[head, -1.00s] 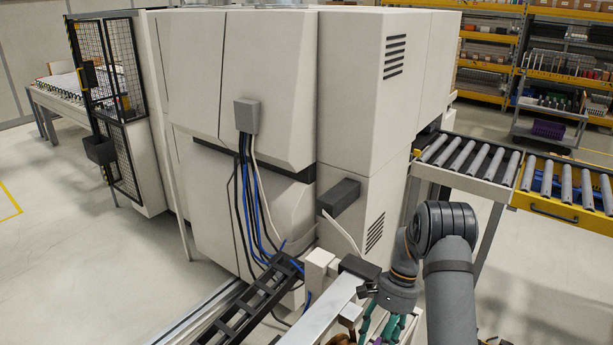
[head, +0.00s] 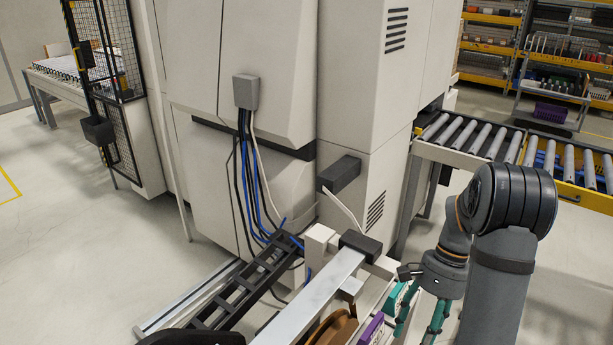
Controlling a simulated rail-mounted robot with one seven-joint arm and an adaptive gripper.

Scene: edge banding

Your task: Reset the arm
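My arm stands at the right of the head view, with its dark joint housing raised and its grey link running down out of the picture. My gripper (head: 415,325) hangs below the arm's wrist near the bottom edge, pointing down. Its two teal fingers stand apart, so it looks open. I see nothing between them, but the lowest part is close to the picture's edge. A purple box (head: 371,329) and a brown round object (head: 333,330) lie to the left of the gripper, partly cut off.
A large beige machine (head: 245,60) with hanging cables fills the middle. A metal rail (head: 312,300) and a black cable chain (head: 235,295) run in front of it. A roller conveyor (head: 475,140) is behind the arm, shelves (head: 570,40) beyond. The floor at left is clear.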

